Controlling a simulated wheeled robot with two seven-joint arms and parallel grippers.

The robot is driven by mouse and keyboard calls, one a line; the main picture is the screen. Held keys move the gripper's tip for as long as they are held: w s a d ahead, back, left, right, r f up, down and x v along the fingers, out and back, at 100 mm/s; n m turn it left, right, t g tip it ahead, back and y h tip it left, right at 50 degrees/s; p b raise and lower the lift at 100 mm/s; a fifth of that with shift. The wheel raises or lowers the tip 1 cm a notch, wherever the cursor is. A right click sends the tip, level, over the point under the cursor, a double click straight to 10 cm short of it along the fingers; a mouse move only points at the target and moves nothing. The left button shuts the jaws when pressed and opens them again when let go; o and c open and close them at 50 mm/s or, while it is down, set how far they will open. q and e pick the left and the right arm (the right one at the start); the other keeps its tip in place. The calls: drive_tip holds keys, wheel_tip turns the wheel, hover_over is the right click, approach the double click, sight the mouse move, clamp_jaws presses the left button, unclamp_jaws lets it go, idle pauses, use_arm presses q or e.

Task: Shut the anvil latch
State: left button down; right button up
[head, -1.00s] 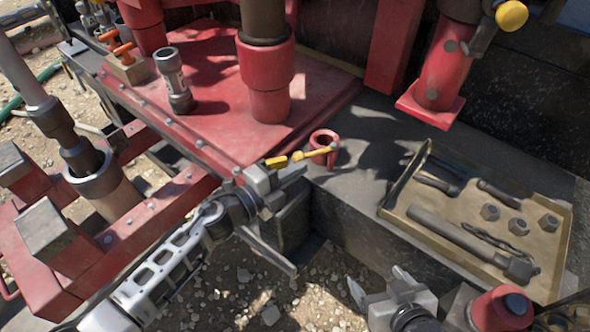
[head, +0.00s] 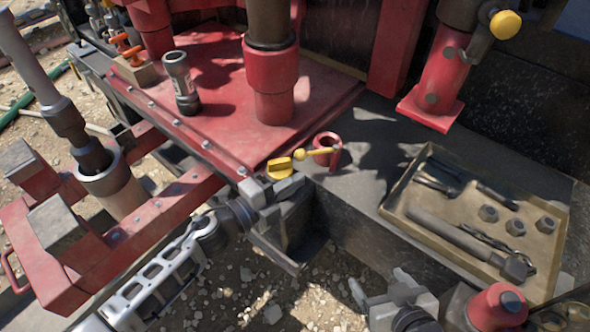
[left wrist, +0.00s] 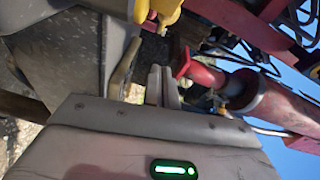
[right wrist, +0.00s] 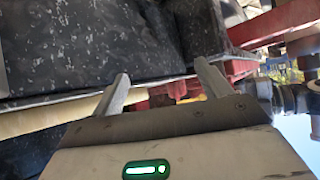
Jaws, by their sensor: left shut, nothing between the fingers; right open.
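The yellow latch (head: 280,168) sits at the near edge of the dark ledge, its ball-jointed yellow rod (head: 318,152) reaching right to a red open ring (head: 327,149). Whether the rod is seated in the ring I cannot tell. My left gripper (head: 288,186) is shut and empty, just below and in front of the latch; contact is unclear. In the left wrist view, yellow metal (left wrist: 157,12) shows beyond the fingers. My right gripper (head: 378,292) is open and empty at the lower middle, in front of the ledge and away from the latch.
A tan tray (head: 395,210) with a hammer, nuts and other tools lies on the ledge at right. A red deck (head: 215,130) carries a dark-and-silver cylinder (head: 181,82) and a thick red-collared pipe (head: 271,75). Gravel lies below the ledge.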

use_arm(q)
drive_tip(key=w+a+v, duration=0.1)
drive_tip(key=v, duration=0.6)
drive_tip(key=shift+s+a+b, duration=0.2)
drive_tip(key=shift+a+b, duration=0.1)
drive_tip(key=shift+b, duration=0.15)
use_arm(e)
drive_tip(key=shift+w+a+f, duration=0.1)
drive_tip(key=shift+w+f, duration=0.1)
drive_tip(key=shift+f, duration=0.1)
use_arm(q)
drive_tip(key=shift+f, duration=0.15)
use_arm(e)
drive_tip(key=c, duration=0.7)
drive_tip(key=shift+f, duration=0.1)
clamp_jaws()
use_arm(q)
drive_tip(key=s+a+f+n+y, duration=0.2)
drive_tip(key=s+f+n+y, duration=0.2)
drive_tip(key=n, duration=0.7)
drive_tip(key=s+a+f+n+g+y, duration=0.1)
drive_tip(key=s+a+f+n+y, duration=0.2)
drive_tip(key=s+f+n+y, duration=0.2)
drive_tip(key=s+n+y, duration=0.1)
drive_tip(key=s+n, duration=0.2)
drive_tip(key=n, duration=0.4)
drive_tip(key=shift+g, duration=0.3)
use_arm(e)
drive_tip(key=shift+s, duration=0.2)
